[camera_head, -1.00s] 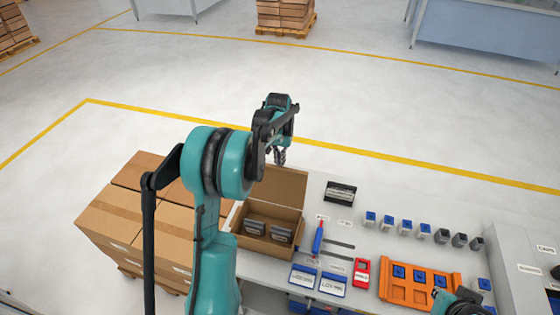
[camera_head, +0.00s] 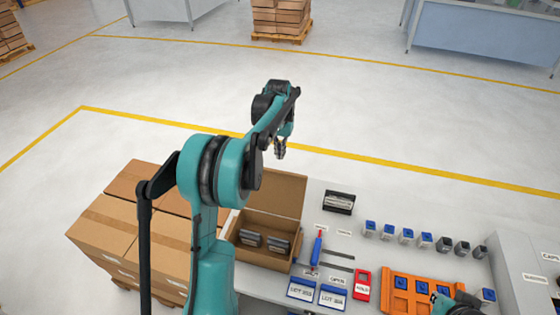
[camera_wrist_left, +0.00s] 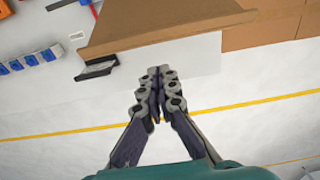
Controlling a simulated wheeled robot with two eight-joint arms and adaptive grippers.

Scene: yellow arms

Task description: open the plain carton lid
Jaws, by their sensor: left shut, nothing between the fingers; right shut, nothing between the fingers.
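The plain carton (camera_head: 262,252) stands open on the bench, a brown box with several dark grey parts (camera_head: 278,244) inside. Its lid (camera_head: 275,191) is raised at the back and leans away from the opening. The lid also shows in the left wrist view (camera_wrist_left: 160,24) at the top. My left gripper (camera_head: 280,152) is above and behind the lid, apart from it. In the left wrist view its fingers (camera_wrist_left: 158,72) are together and hold nothing. My right arm shows only partly at the bottom right of the head view; its fingers are not visible.
Stacked cartons (camera_head: 105,232) stand left of the bench. To the right are a black holder (camera_head: 339,202), a blue-handled tool (camera_head: 317,250), blue LOT bins (camera_head: 301,288), a red item (camera_head: 362,284), an orange tray (camera_head: 385,291) and a row of small blue-topped parts (camera_head: 407,235).

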